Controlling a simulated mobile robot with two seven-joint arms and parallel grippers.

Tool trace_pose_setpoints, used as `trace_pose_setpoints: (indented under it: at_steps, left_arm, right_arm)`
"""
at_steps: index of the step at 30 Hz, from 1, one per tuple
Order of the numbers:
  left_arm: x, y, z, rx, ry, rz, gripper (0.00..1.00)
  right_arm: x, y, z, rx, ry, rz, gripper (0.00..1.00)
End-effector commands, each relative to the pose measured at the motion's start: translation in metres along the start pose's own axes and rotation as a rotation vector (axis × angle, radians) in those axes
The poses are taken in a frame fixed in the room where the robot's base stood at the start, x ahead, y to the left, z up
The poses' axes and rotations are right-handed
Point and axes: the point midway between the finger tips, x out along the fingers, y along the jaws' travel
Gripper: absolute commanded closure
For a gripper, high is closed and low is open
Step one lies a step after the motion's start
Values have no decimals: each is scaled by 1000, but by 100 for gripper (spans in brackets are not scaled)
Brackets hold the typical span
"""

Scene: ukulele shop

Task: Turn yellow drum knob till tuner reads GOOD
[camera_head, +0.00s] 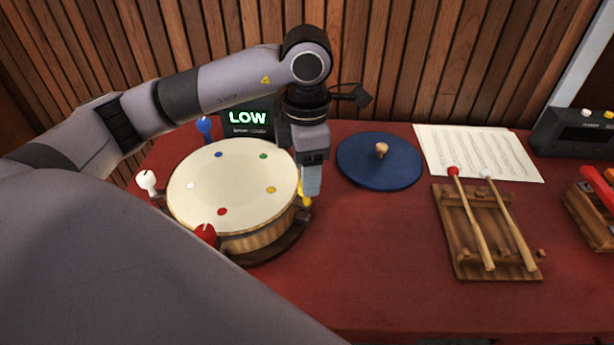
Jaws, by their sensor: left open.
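The drum (235,188) stands at the left of the red table, with a cream head marked by several coloured dots. Its yellow knob (306,198) is at the right rim, partly hidden behind my left gripper. My left gripper (311,184) points down at that knob and is open; whether its fingers touch the knob I cannot tell. The tuner (248,119) behind the drum reads LOW in green, and my arm covers part of it. A red knob (205,234), a white knob (147,181) and a blue knob (205,126) also show around the drum. My right gripper is not in view.
A blue round lid (379,161) with a wooden handle lies right of my gripper. A wooden rack (485,233) holds two mallets. Sheet music (478,152) and a dark device (575,132) lie at the right. The front middle of the table is clear.

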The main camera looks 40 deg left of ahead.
Motion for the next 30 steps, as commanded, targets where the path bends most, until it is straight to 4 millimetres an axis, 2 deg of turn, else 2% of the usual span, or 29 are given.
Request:
trace_pose_setpoints:
  at_steps: [3, 10, 30]
  left_arm:
    - [-21, 0, 1, 2, -6, 2, 41]
    - [-43, 0, 1, 1, -3, 1, 41]
    - [-44, 0, 0, 1, -2, 0, 41]
  right_arm:
    - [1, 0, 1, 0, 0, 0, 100]
    - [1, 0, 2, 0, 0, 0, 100]
    - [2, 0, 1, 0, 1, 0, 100]
